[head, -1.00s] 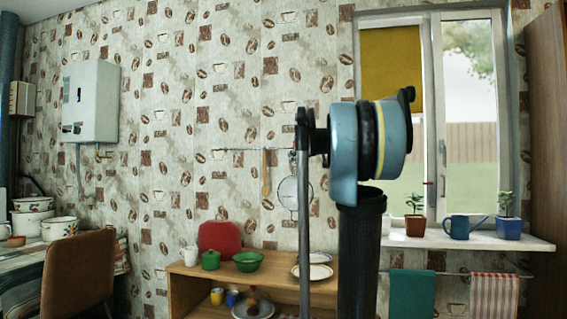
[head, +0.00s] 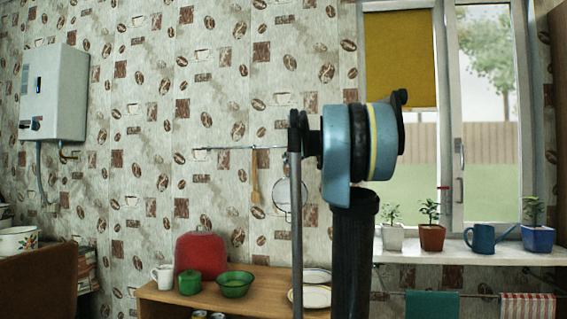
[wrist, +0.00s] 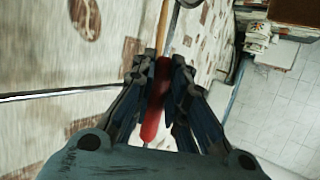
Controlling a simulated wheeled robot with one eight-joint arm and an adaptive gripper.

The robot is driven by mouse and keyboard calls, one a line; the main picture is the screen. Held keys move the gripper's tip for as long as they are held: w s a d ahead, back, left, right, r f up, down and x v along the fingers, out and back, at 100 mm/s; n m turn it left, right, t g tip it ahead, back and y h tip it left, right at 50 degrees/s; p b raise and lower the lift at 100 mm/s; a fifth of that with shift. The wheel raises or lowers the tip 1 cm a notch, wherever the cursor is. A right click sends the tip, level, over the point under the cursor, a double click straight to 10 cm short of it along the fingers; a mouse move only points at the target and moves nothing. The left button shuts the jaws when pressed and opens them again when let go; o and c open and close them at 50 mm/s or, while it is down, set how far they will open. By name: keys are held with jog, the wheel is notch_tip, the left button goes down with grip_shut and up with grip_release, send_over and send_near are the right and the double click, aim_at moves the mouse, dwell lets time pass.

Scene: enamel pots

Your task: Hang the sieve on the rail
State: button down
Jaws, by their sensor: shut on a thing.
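The sieve (head: 283,193) shows in the head view as a round mesh with a thin rim, partly hidden behind my arm. In the wrist view my gripper (wrist: 163,64) is shut on its red handle (wrist: 151,122), and a small grey part shows at the far end, cut by the top edge. I cannot tell whether the sieve touches the rail.
A wooden utensil (head: 255,185) hangs from the rail beside the sieve. Below is a wooden shelf (head: 190,300) with a red container (head: 201,255), a green bowl (head: 234,284), a white mug (head: 163,277) and plates. Potted plants stand on the windowsill (head: 470,253) at right.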

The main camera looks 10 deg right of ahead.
jog(key=shift+a, duration=0.7)
jog(key=shift+w, duration=0.2)
jog(key=w+d+f, duration=0.1)
jog(key=w+d, duration=0.1)
jog(key=w, duration=0.4)
jog(key=w+d+f, duration=0.1)
jog(key=w+d, duration=0.1)
jog(key=w, duration=0.5)
jog(key=shift+d+f, duration=0.15)
jog(key=shift+d, duration=0.15)
dwell(1.6)
